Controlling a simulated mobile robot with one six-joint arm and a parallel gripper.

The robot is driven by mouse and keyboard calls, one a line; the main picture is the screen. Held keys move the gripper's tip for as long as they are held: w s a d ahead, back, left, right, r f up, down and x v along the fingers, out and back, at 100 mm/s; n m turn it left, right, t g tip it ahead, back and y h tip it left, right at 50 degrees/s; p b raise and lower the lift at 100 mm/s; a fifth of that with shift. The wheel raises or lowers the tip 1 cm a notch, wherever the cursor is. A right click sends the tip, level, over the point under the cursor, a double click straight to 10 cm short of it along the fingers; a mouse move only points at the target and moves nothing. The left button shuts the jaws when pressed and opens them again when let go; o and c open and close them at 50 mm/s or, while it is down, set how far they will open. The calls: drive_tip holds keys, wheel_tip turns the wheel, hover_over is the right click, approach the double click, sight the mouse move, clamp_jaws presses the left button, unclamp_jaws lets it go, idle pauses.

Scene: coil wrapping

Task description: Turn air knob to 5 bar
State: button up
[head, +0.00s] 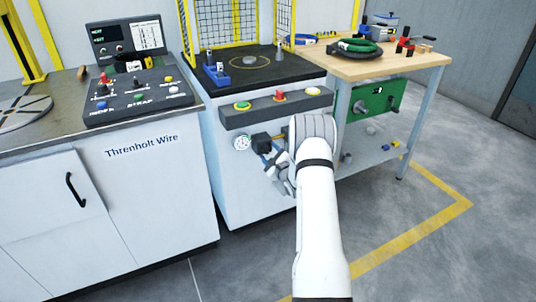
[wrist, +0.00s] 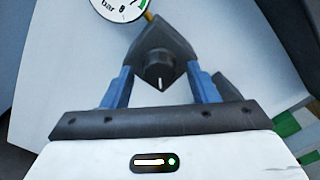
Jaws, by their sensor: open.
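The air knob (wrist: 160,72) is a dark round knob with a white mark, on a dark pointed housing on the white cabinet front. In the wrist view it lies between the two blue fingers of my gripper (wrist: 160,86), which stand apart on either side of it. I cannot tell whether they touch it. The white gauge (wrist: 118,6) marked "bar" is cut off at the top of the wrist view, and its needle is not readable. In the head view the gauge (head: 241,143) sits left of the dark regulator body (head: 262,141), and my gripper (head: 270,158) is just below that body.
A console (head: 135,95) stands on the left cabinet. A wooden table (head: 375,65) with a green coil stands at the right. The floor in front is clear.

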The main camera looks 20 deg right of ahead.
drive_tip(key=s+p, duration=0.1)
drive_tip(key=s, duration=0.6)
drive_tip(key=shift+s, duration=0.4)
drive_tip(key=shift+d, duration=0.1)
drive_tip(key=s+a+r+n+g+h+p, duration=0.1)
drive_tip(key=s+a+r+n+g+p, duration=0.2)
drive_tip(key=r, duration=0.6)
drive_tip(key=s+a+r+n+g+h+p, duration=0.1)
drive_tip(key=a+r+n+g+p, duration=0.15)
drive_tip(key=r+n+p, duration=0.4)
drive_tip(key=s+a+r+n+g+p, duration=0.15)
drive_tip(key=a+r, duration=0.25)
drive_tip(key=r, duration=0.6)
drive_tip(key=s+a+r+n+g+p, duration=0.2)
drive_tip(key=s+a+r+n+p, duration=0.1)
drive_tip(key=s, duration=0.8)
drive_tip(key=s+a+r+n+g+y+p, duration=0.1)
drive_tip(key=s+a+r+n+g+p, duration=0.2)
drive_tip(key=s+a+r+n, duration=0.3)
drive_tip(key=s+a+r+n+g+p, duration=0.3)
drive_tip(key=s+a+r+n+p, duration=0.1)
drive_tip(key=s, duration=1.1)
wheel_tip(320, 180, up, 4)
drive_tip(key=a+n, duration=0.1)
drive_tip(key=n, duration=0.1)
drive_tip(key=shift+s+f+n, duration=0.25)
drive_tip(key=shift+s+n, duration=0.05)
drive_tip(key=shift+s, duration=0.1)
